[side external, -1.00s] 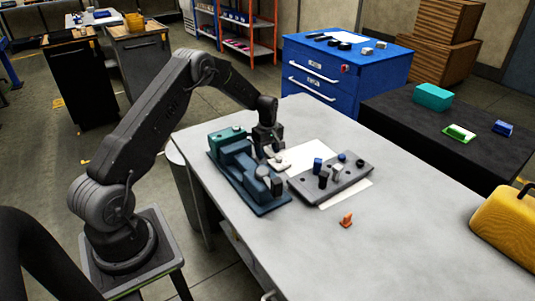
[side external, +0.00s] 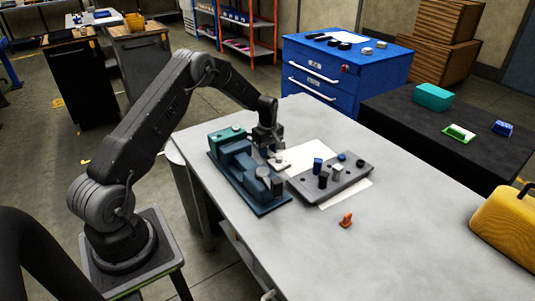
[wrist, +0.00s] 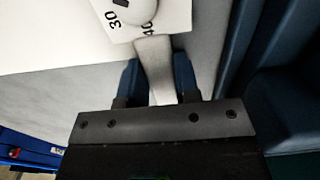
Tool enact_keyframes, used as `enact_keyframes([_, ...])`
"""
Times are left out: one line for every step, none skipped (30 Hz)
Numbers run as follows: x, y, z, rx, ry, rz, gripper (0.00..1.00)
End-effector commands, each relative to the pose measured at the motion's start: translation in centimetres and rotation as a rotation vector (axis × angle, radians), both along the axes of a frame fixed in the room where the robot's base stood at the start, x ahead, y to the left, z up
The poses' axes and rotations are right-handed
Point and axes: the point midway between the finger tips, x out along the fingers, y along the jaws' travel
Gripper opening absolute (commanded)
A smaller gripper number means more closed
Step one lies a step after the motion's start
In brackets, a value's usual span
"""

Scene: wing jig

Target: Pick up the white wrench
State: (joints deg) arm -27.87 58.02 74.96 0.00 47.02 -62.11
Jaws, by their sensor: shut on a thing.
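In the wrist view a pale bar, which I take to be the handle of the white wrench (wrist: 153,62), runs up between my two fingers. Its far end meets a white plate with a round knob and the numbers 30 and 40 at the top edge. My gripper (wrist: 156,88) is shut on this bar. In the side view my gripper (side external: 270,148) is low over the table, beside the blue fixture. A small white part of the wrench (side external: 280,164) shows just below it. The fingertips are hard to make out there.
The blue fixture (side external: 240,172) stands close on the left. A grey block with several pegs (side external: 345,182) lies to the right on a white sheet (side external: 312,158). An orange piece (side external: 346,220) lies in front. The table's right front (side external: 410,240) is clear.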

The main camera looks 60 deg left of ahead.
Motion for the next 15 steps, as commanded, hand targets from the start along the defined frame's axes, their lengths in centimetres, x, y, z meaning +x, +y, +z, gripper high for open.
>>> enact_keyframes([0.1,0.0,0.1,0.001,-0.002,0.000,0.00])
enact_keyframes([0.1,0.0,0.1,0.001,-0.002,0.000,0.00])
enact_keyframes([0.1,0.0,0.1,0.001,-0.003,0.000,0.00])
enact_keyframes([0.1,0.0,0.1,0.001,-0.003,0.000,0.00])
enact_keyframes([0.1,0.0,0.1,0.001,-0.003,0.000,0.00])
enact_keyframes([0.1,0.0,0.2,0.001,-0.003,0.000,0.00])
enact_keyframes([0.1,0.0,0.4,0.001,-0.003,0.000,0.00])
enact_keyframes([0.1,0.0,0.6,0.001,-0.003,0.000,0.00])
enact_keyframes([0.1,0.1,1.0,0.002,-0.004,0.000,0.00])
enact_keyframes([0.2,0.1,1.4,0.003,-0.006,0.000,0.00])
enact_keyframes([0.2,0.1,1.9,0.003,-0.007,0.000,0.00])
enact_keyframes([0.2,0.1,2.6,0.003,-0.006,0.000,0.00])
enact_keyframes([0.2,0.1,3.2,0.003,-0.007,0.000,0.00])
enact_keyframes([0.2,0.1,3.8,0.004,-0.008,0.000,0.00])
enact_keyframes([0.2,0.1,4.6,0.003,-0.007,0.000,0.00])
